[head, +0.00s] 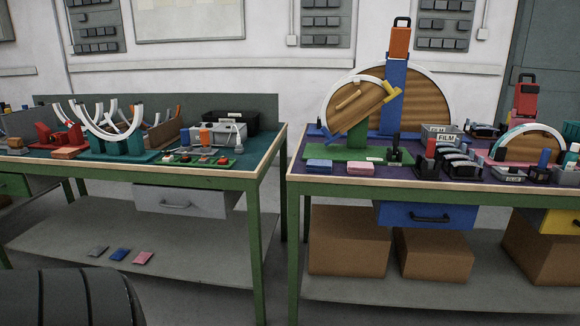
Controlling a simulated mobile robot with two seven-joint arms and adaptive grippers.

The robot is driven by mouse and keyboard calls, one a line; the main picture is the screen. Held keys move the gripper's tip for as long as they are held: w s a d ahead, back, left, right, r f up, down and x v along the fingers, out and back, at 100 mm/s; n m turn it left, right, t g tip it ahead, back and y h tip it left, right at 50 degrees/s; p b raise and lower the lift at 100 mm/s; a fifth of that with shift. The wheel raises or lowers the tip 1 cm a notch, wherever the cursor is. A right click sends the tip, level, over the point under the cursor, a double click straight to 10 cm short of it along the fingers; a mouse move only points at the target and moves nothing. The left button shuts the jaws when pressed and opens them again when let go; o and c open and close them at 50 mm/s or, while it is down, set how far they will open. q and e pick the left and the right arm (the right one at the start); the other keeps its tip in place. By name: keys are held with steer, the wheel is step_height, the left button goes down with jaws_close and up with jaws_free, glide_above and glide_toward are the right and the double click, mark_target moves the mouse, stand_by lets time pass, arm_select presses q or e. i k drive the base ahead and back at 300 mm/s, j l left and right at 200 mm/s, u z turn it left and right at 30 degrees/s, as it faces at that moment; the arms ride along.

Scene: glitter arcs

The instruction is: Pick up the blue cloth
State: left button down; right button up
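A small flat blue cloth-like piece (319,166) lies at the front left edge of the right table (400,187), beside a pink one (361,168). A second small flat blue piece (120,254) lies on the lower shelf under the left table, between a grey piece (98,251) and a pink piece (143,257). I cannot tell from this view which blue piece is the cloth. Neither gripper is in view.
The left table (262,173) holds white arcs, a green board and a black box. The right table holds a wooden arc with a blue post (394,90). Cardboard boxes (349,241) stand below. A gap separates the tables. A dark ribbed shape fills the lower left corner.

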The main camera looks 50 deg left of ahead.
mark_target(320, 166)
steer(key=u, duration=1.35)
